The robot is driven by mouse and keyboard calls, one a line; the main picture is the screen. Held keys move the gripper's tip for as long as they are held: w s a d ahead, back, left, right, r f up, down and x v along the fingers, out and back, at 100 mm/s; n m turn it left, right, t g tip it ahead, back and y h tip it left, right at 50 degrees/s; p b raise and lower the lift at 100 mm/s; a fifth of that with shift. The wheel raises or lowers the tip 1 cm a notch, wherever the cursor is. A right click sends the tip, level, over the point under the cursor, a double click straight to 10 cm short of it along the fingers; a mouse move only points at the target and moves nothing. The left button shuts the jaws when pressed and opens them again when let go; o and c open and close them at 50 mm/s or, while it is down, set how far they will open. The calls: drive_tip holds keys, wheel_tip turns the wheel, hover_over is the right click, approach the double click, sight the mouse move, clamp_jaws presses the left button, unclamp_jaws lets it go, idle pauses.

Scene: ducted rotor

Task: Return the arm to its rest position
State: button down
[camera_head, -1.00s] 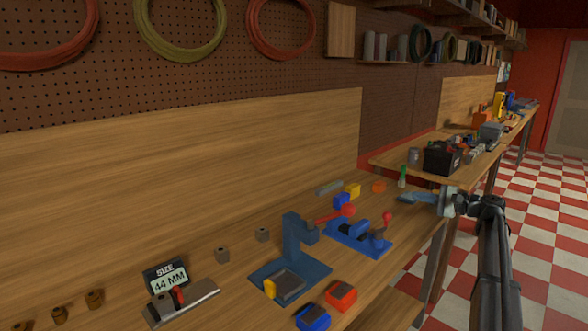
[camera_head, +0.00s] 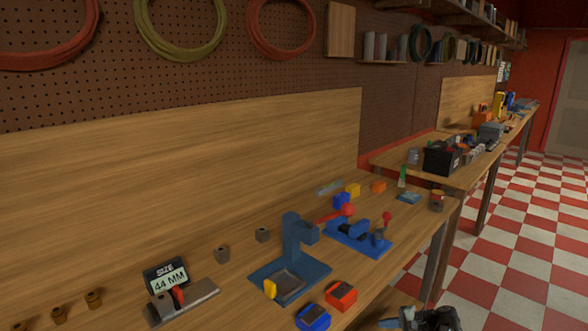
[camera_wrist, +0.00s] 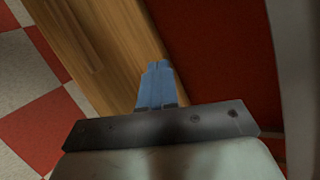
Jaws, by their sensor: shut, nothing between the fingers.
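My gripper (camera_head: 388,323) is at the bottom edge of the head view, low in front of the workbench's front edge; most of my arm is out of the frame. In the wrist view its blue fingers (camera_wrist: 157,75) are together with nothing between them. Beyond them the wrist view shows a wooden surface, a dark red area and the checkered floor. No object is touching the fingers there.
The workbench (camera_head: 235,295) holds a blue press (camera_head: 293,250), a blue toggle clamp (camera_head: 358,235), a 44 MM size display (camera_head: 170,279), and red (camera_head: 341,294) and blue (camera_head: 313,317) blocks. A brown cylinder (camera_head: 436,203) stands at the right end. Checkered floor (camera_head: 500,270) is clear at right.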

drive_tip(key=s+a+f+n+g+h, duration=0.1)
drive_tip(key=s+a+f+g, duration=0.1)
drive_tip(key=s+a+f, duration=0.45)
drive_tip(key=s+a+f+n+g+h, duration=0.2)
drive_tip(key=s+a+f+g, duration=0.1)
drive_tip(key=s+f, duration=0.55)
drive_tip(key=s+a+f+n+g+h, duration=0.1)
drive_tip(key=s+a+f+g, duration=0.1)
drive_tip(key=s+a+f, duration=0.5)
drive_tip(key=s+f+n+g+h, duration=0.1)
drive_tip(key=s+n+g+h, duration=0.1)
drive_tip(key=s, duration=1.2)
drive_tip(key=s+d+f+n+g+h, duration=0.1)
drive_tip(key=s+f+n+g+h, duration=0.1)
drive_tip(key=s, duration=1.2)
drive_tip(key=n+g+h, duration=0.1)
drive_tip(key=n+h, duration=0.1)
drive_tip(key=h, duration=0.1)
drive_tip(key=shift+s+d+f, duration=0.15)
drive_tip(key=shift+s+d, duration=0.05)
drive_tip(key=shift+d, duration=0.1)
